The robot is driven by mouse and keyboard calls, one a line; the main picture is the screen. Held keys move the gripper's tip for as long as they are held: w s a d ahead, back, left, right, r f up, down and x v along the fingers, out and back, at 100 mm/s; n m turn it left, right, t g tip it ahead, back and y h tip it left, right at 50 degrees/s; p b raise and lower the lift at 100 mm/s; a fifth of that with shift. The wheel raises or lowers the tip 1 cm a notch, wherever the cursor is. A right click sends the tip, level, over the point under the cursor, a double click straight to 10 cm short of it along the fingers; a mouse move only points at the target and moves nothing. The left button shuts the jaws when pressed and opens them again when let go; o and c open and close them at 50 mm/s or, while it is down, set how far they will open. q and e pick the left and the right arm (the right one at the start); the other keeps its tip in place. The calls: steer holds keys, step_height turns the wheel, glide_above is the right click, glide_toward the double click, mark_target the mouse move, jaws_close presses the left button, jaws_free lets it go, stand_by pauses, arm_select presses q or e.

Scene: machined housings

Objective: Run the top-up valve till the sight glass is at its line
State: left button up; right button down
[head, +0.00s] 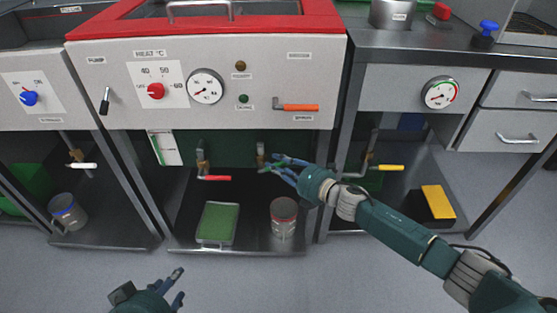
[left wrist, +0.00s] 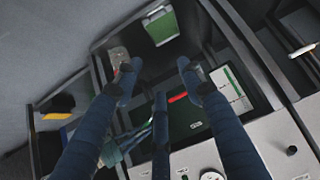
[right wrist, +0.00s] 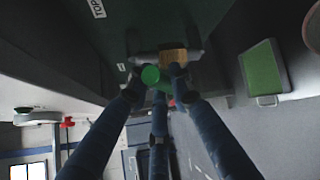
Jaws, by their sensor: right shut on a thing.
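The top-up valve (head: 261,152) sits under the red-topped machine, beside a red-handled valve. My right gripper (head: 277,167) is shut on its green handle; in the right wrist view the round green handle end (right wrist: 150,75) shows between the fingers, by a brass body (right wrist: 173,57). The sight glass (head: 165,147), a white plate with a green strip, is at the left of the bay. It also shows in the left wrist view (left wrist: 232,88); its line is too small to read. My left gripper (head: 178,284) is open and empty, low in front of the machine.
A red-handled valve (head: 214,178) hangs left of the top-up valve. A green tray (head: 218,223) and a can (head: 284,216) stand on the shelf below. A yellow-handled valve (head: 389,168) is in the right bay. The floor in front is clear.

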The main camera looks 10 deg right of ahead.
steer(key=shift+d+r+h+p, duration=0.1)
steer(key=shift+r+h+p, duration=0.15)
steer(key=shift+p, duration=0.6)
steer(key=shift+w+n+g+p, duration=0.1)
steer(key=shift+n+g+p, duration=0.25)
steer(key=shift+p, duration=0.5)
arm_select(q)
steer(key=s+a+f+g+y, duration=0.1)
steer(key=s+a+f+g, duration=0.2)
steer(key=s, duration=0.7)
steer(key=shift+f+g+p, duration=0.35)
steer(key=shift+f+g, duration=0.75)
steer(key=shift+f, duration=0.05)
arm_select(e)
steer(key=c, duration=1.5)
jaws_free()
steer(key=shift+a, duration=0.2)
steer(key=v, duration=1.2)
steer(key=shift+a+r, duration=0.1)
steer(key=shift+r, duration=0.05)
